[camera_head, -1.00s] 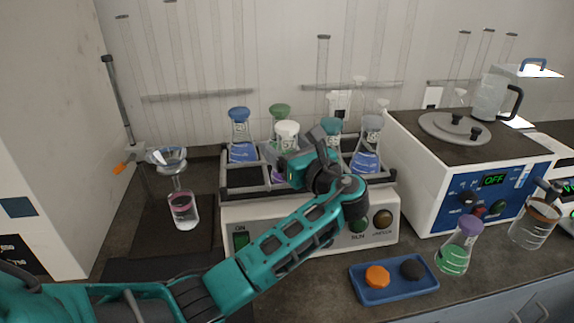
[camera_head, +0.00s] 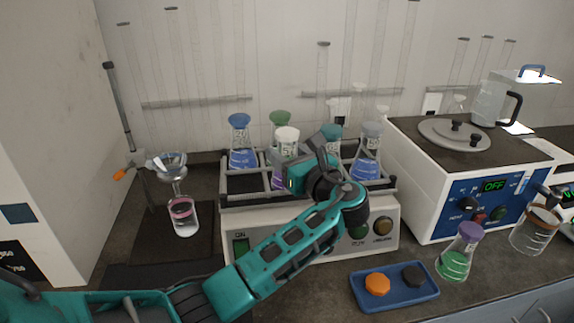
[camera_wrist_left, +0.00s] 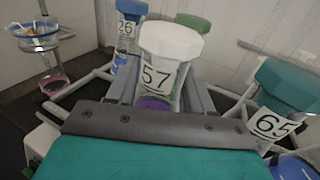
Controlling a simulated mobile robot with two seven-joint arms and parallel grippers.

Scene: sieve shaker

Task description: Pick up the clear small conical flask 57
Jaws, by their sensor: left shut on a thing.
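The clear small conical flask 57 (camera_wrist_left: 168,66) has a white cap, a label reading 57 and purple contents. It stands upright in the shaker's rack in the head view (camera_head: 286,143), with its lower part partly hidden by my gripper. My left gripper (camera_head: 299,165) reaches it from the front right and is shut on it. In the left wrist view the flask stands between the fingers (camera_wrist_left: 160,100), just beyond the gripper body. My right gripper is not in view.
Flask 26 (camera_wrist_left: 126,28), a green-capped flask (camera_head: 280,119), teal-capped flask 65 (camera_wrist_left: 278,108) and a grey-capped flask (camera_head: 368,155) share the rack (camera_head: 245,200) close around. A blue tray (camera_head: 395,296) lies front right. A funnel stand (camera_head: 128,135) is at left.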

